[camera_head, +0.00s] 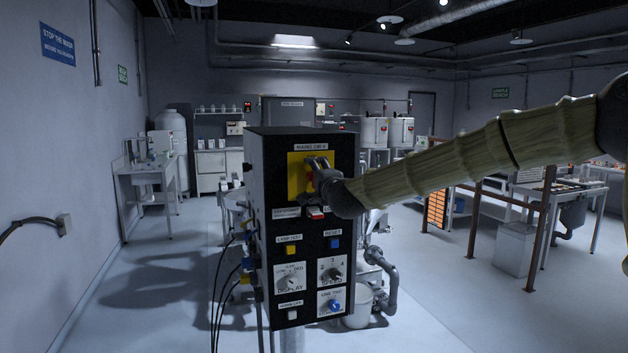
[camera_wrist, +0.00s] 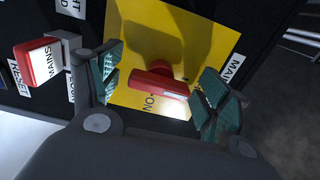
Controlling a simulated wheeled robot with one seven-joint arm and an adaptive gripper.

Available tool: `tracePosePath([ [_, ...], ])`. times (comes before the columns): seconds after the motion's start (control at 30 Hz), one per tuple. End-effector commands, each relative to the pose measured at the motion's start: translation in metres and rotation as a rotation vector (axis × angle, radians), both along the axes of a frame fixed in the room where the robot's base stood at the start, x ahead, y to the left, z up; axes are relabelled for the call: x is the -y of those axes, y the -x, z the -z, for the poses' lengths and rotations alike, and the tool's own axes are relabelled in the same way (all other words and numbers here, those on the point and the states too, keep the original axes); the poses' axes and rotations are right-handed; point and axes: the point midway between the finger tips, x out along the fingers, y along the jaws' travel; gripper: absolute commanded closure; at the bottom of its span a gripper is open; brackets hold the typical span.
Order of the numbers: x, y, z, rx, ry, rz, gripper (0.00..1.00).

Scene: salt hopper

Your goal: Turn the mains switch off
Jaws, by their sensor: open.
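The mains switch is a red rotary handle (camera_wrist: 160,80) on a yellow plate (camera_wrist: 135,35) in the wrist view. A pale strip marks its lower right end, and an "ON" label sits just beside it. In the head view the yellow plate (camera_head: 294,180) is near the top of a black panel, mostly clear on its left side; my gripper covers much of the handle. My gripper (camera_wrist: 163,85) is open, its green-padded fingers on either side of the handle, with gaps showing. In the head view my gripper (camera_head: 316,166) reaches the plate from the right.
A red-and-white rocker marked "MAINS" (camera_wrist: 40,62) lies just left of the fingers; it shows below the plate in the head view (camera_head: 316,212). Lower on the black panel (camera_head: 262,215) are buttons and knobs. Cables hang at its left. Floor at left is open.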

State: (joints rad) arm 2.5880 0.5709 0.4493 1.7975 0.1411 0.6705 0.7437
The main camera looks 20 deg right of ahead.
Motion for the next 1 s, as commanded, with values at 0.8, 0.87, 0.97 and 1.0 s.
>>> tracePosePath([
  [0.8, 0.005, 0.112, 0.0, 0.0, 0.0, 0.0, 0.23],
  [0.87, 0.005, 0.115, 0.0, 0.0, 0.0, 0.001, 0.23],
  [0.97, 0.005, 0.118, 0.001, -0.001, -0.001, 0.001, 0.23],
  [1.0, 0.005, 0.119, 0.001, -0.001, -0.001, 0.001, 0.23],
])
